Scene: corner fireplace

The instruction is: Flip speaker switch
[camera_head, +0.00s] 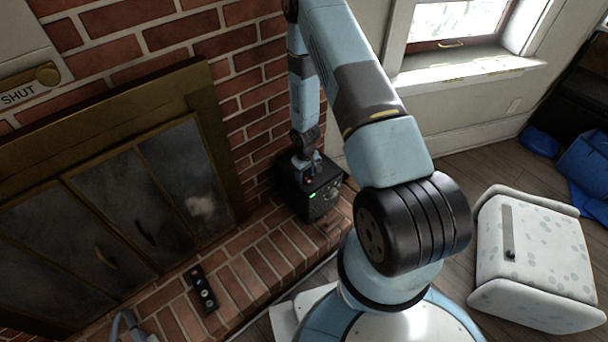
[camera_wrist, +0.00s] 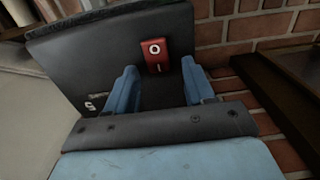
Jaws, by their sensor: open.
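The speaker (camera_head: 315,197) is a black box on the brick hearth, against the brick wall. A small green light shows on it in the head view. In the wrist view, the speaker's dark panel (camera_wrist: 95,60) carries a red rocker switch (camera_wrist: 155,56) marked O and I. My gripper (camera_wrist: 158,80) is open, with its two blue fingers on either side of the red switch. Nothing is between the fingers except the view of the switch. I cannot tell whether the fingertips touch the panel. In the head view my gripper (camera_head: 307,168) is at the speaker's top.
A fireplace with dark glass doors (camera_head: 130,205) stands left of the speaker. A black remote (camera_head: 203,290) lies on the brick hearth (camera_head: 262,270). A white spotted cabinet (camera_head: 535,258) stands on the floor at right, below a window (camera_head: 455,30). Blue items (camera_head: 585,165) lie at far right.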

